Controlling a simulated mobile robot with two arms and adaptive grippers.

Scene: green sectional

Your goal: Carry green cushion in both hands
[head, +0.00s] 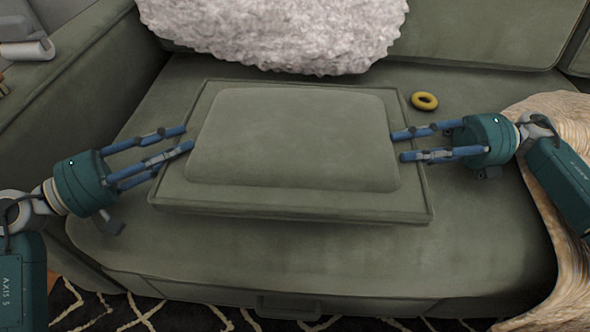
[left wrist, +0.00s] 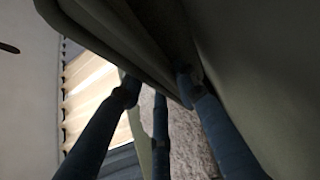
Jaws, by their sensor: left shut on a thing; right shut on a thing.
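The green cushion (head: 292,140), rectangular with a raised middle and a flat rim, lies level over the seat of the green sofa in the head view. My left gripper (head: 188,138) is shut on its left edge, with blue fingers at the rim. My right gripper (head: 400,146) is shut on its right edge in the same way. In the left wrist view, my fingers (left wrist: 158,85) meet the dark edge of the cushion (left wrist: 115,38). The fingers' undersides and any gap between cushion and seat are hidden.
The sofa seat (head: 330,253) extends in front of the cushion. A fluffy white pillow (head: 275,30) is behind it. A yellow ring (head: 424,101) lies at the back right. A beige throw (head: 545,215) drapes over the right side. A patterned rug (head: 185,315) is on the floor.

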